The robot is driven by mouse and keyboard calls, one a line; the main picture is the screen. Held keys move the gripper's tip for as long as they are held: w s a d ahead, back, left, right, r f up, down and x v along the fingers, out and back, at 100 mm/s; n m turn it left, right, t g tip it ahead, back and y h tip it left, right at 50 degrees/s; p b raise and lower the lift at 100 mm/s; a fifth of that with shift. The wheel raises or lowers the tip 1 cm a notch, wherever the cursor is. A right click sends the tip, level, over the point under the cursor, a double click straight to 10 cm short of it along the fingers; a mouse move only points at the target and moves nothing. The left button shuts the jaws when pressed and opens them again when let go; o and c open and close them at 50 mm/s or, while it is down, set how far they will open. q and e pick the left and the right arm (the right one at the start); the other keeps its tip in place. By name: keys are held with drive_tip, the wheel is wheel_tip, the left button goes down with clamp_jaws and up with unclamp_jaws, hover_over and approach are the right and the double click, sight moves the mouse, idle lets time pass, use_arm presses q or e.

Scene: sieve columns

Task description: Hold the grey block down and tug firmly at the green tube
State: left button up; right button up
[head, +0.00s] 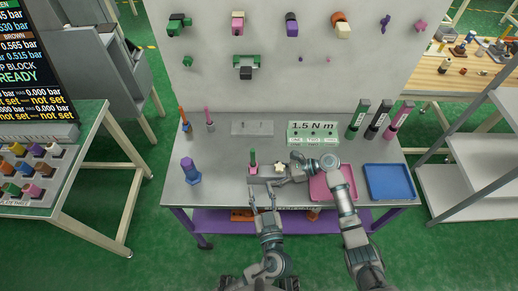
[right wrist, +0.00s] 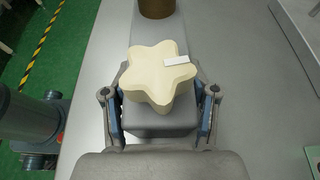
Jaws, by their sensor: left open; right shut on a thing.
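The green tube (head: 252,155) stands upright above a pink collar (head: 253,169) at the left end of the grey block, near the table's front edge. A cream star-shaped piece (head: 279,167) sits on the block's right part. The grey block (right wrist: 158,122) shows below the star in the right wrist view, between the blue finger pads. My right gripper (head: 288,177) is shut on the block, its fingers on either side. My left gripper (head: 262,190) is open and empty, in front of the block and below the tube. The tube's lower end is hard to make out.
A pink tray (head: 332,197) and a blue tray (head: 389,182) lie at the right. A purple-topped post (head: 190,170) stands at the left. Bare table lies between the post and the block.

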drive_tip(key=o, duration=1.4)
drive_tip(key=shift+f, duration=0.25)
drive_tip(key=shift+o, duration=0.2)
drive_tip(key=shift+r, duration=0.15)
